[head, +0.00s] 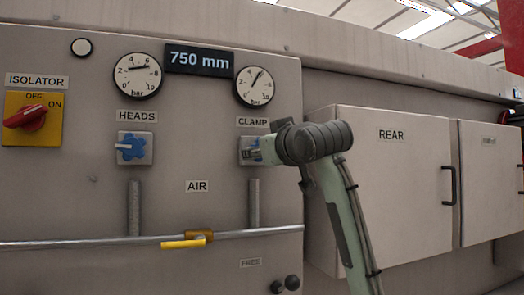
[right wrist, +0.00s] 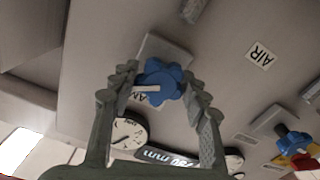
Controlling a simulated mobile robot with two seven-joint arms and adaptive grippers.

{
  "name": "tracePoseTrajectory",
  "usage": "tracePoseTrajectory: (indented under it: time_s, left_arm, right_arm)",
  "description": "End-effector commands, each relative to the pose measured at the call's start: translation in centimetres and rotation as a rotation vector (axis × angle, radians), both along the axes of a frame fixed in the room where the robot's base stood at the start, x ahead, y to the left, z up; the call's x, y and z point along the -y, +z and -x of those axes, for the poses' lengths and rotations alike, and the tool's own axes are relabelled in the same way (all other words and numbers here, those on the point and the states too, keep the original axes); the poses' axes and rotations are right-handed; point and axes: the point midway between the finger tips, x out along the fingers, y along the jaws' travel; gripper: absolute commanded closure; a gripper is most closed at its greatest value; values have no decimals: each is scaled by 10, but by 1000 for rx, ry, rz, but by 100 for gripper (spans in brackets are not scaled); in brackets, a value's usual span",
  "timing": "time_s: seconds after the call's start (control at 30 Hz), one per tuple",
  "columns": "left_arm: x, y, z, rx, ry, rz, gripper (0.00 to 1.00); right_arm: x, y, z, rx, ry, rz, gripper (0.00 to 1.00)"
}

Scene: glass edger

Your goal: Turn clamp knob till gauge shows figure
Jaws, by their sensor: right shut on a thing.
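The blue clamp knob (head: 255,149) sits on a pale square plate under the CLAMP label (head: 253,122). The right wrist view shows the lobed knob (right wrist: 163,80) with a white pointer bar. My right gripper (head: 254,153) is shut on it, with one finger on each side (right wrist: 163,92). The clamp gauge (head: 255,88) is above the label, marked in bar. Its needle points up and slightly right; the exact reading is too small to tell. The clamp gauge also shows upside down in the right wrist view (right wrist: 127,134). My left gripper is not in view.
Left of the clamp are the HEADS knob (head: 132,148), its gauge (head: 137,75) and a 750 mm display (head: 199,60). A red isolator switch (head: 25,117) is far left. A rail with a yellow lever (head: 183,243) runs below. The REAR cabinet door (head: 392,180) is right.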

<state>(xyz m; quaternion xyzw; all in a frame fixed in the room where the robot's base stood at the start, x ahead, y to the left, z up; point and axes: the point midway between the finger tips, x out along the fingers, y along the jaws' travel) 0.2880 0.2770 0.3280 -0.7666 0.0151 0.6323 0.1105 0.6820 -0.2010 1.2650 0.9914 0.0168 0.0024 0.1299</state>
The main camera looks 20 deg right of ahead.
Motion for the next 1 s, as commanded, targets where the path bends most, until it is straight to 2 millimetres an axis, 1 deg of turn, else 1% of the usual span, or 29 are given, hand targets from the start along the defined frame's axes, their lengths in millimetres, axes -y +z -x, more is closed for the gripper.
tracePoseTrajectory:
  time_s: [0.03,0.17,0.2,0.47,0.57,0.67,0.9,1.0]
  left_arm:
    - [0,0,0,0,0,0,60]
    - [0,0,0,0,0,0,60]
    - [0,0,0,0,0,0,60]
    - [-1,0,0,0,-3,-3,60]
    - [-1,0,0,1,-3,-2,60]
    - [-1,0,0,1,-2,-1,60]
    - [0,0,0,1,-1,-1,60]
    - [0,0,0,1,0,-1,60]
  right_arm:
    - [0,-2,0,-4,1,1,51]
    - [0,-1,0,-3,0,1,35]
    - [0,-1,0,-3,0,1,33]
    - [0,0,1,-1,0,2,33]
    - [0,0,6,1,0,2,33]
    - [1,1,20,3,0,2,33]
    - [2,1,71,4,1,3,33]
    - [3,1,91,3,0,2,33]
